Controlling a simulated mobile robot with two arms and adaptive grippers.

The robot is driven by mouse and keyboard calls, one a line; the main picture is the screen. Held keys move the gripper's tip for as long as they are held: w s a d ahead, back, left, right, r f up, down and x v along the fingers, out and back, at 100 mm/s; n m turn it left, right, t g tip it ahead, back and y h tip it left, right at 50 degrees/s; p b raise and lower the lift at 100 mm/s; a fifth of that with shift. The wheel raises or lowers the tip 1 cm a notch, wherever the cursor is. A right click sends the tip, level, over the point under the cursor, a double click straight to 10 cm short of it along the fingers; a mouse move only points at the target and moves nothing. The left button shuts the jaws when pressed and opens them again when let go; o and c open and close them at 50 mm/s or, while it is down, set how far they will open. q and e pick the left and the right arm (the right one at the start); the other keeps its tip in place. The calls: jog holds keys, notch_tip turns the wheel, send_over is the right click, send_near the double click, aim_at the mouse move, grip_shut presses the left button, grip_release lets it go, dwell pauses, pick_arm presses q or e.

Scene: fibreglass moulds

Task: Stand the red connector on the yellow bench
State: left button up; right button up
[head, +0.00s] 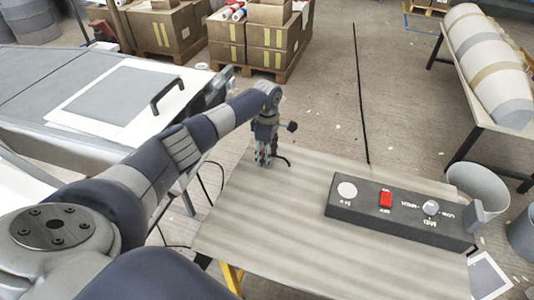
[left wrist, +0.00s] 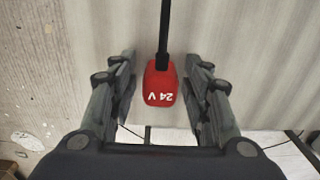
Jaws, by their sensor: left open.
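The red connector (left wrist: 160,88), marked "24 V", shows between the two fingers of my left gripper (left wrist: 162,80) in the left wrist view. A black cable runs from its far end. The fingers are spread, with a gap on each side of the connector. In the head view my left gripper (head: 264,160) points down at the far left part of the yellow bench (head: 265,225), which has a pale striped top and yellow legs. There the connector is mostly hidden by the fingers. I cannot tell whether it touches the bench top. My right gripper is not in view.
A dark control box (head: 400,213) with a red switch (head: 386,199) and a knob lies on the right of the bench. Grey bins (head: 478,185) stand beyond its right end. The bench's middle and front are clear.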

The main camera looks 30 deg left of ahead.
pick_arm(q)
jog(key=shift+r, duration=0.3)
notch_tip(320, 180, up, 12)
jog(key=shift+b, duration=0.45)
jog(key=shift+f, duration=0.15)
